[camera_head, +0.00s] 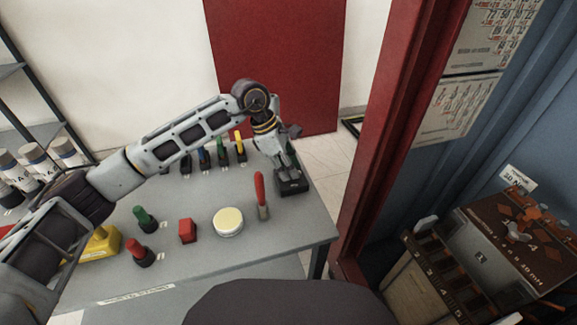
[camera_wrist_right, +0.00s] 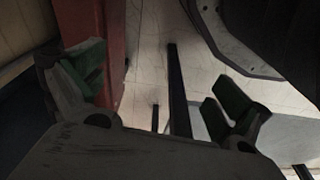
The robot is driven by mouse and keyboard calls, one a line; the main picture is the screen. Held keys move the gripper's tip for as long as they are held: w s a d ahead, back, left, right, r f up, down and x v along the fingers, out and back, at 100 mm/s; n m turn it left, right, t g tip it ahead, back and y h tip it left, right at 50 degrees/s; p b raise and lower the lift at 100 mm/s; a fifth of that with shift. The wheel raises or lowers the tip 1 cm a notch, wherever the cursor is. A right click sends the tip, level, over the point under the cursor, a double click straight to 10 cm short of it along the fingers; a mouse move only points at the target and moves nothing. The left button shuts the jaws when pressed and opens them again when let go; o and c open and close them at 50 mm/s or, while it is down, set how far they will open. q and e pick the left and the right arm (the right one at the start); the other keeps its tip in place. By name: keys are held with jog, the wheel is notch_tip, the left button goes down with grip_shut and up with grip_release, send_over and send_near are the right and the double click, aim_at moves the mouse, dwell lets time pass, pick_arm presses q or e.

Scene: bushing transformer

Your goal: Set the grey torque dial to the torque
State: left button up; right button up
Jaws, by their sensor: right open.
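My left gripper (camera_head: 286,166) reaches down over a small dark box (camera_head: 293,187) at the right end of the table. Its fingertips are at the top of the box, and the spread of its fingers is too small to tell. A grey dial cannot be made out; the gripper covers part of the box. A white card (camera_head: 518,178) with dark print, seemingly a torque value, stands at the transformer (camera_head: 502,240) on the right. My right gripper (camera_wrist_right: 160,85) shows in the right wrist view, its green-padded fingers wide apart with nothing between them.
On the grey table (camera_head: 200,265) stand a red-handled tool (camera_head: 260,195), a round pale-topped tin (camera_head: 228,221), a red block (camera_head: 188,230) and green and red-handled tools. Several coloured-handled tools stand along the back. A red post (camera_head: 385,130) separates table and transformer.

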pick_arm(q)
jog(key=shift+c, duration=1.4)
pick_arm(e)
jog(key=shift+w+r, duration=0.1)
jog(key=shift+w, duration=0.3)
jog(key=shift+s, duration=0.1)
